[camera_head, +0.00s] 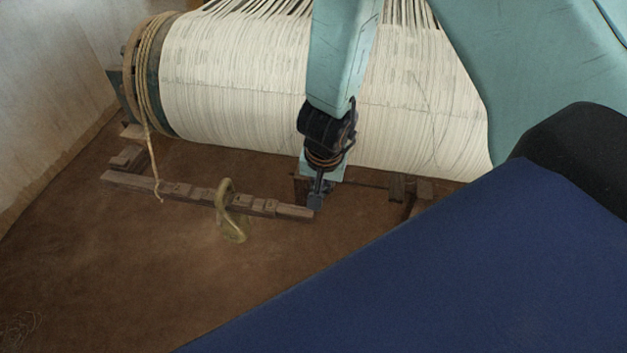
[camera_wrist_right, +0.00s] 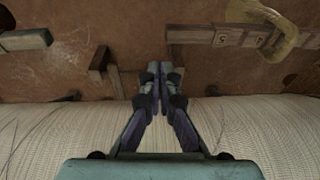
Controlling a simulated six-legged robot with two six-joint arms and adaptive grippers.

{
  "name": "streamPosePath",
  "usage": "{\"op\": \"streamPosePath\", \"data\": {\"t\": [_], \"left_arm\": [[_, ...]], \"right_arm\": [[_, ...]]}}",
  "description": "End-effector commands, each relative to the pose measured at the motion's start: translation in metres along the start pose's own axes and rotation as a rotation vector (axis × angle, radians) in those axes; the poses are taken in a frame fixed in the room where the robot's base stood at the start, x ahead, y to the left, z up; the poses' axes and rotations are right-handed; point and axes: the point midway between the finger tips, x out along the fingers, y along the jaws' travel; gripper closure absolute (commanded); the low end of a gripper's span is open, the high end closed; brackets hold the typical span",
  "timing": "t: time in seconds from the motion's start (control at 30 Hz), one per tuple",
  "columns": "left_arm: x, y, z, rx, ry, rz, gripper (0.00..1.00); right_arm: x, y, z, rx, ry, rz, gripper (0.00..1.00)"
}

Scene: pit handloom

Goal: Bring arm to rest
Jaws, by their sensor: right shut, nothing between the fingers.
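My right arm comes down from the top in the head view, in front of the white warp roll (camera_head: 235,85). My right gripper (camera_head: 316,203) is at the lower edge of the roll, close to the right end of a notched wooden bar (camera_head: 180,190). In the right wrist view my right gripper (camera_wrist_right: 161,68) is shut with its fingertips together and nothing between them. The roll (camera_wrist_right: 60,130) lies beneath it there. My left gripper is not in view.
A brass-coloured hook (camera_head: 232,215) hangs on the notched bar, left of my gripper. A rope (camera_head: 150,90) winds around the roll's left end and dangles. Short wooden pieces (camera_head: 397,188) stand right of the gripper.

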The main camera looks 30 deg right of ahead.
Motion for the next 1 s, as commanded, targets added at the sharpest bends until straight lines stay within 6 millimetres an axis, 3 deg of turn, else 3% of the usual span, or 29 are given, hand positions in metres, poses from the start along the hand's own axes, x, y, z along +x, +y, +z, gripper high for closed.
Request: {"op": "streamPosePath", "data": {"t": [0.3, 0.4, 0.5, 0.67, 0.9, 1.0], "left_arm": [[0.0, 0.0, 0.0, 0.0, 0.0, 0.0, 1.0], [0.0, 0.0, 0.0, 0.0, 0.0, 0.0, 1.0], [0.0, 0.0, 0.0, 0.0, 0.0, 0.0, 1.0], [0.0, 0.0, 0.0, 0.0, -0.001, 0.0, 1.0], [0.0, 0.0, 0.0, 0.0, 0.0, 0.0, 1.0], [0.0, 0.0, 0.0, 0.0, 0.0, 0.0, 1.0]], "right_arm": [[-0.002, 0.003, -0.006, 0.016, 0.036, 0.009, 1.0], [-0.002, 0.012, -0.011, -0.049, 0.093, 0.026, 1.0], [0.003, 0.029, -0.001, -0.167, 0.137, 0.044, 1.0], [0.022, 0.057, 0.045, -0.385, 0.122, 0.036, 1.0], [0.04, 0.109, 0.166, -0.664, -0.087, -0.051, 1.0], [0.04, 0.13, 0.199, -0.703, -0.171, -0.05, 1.0]]}}
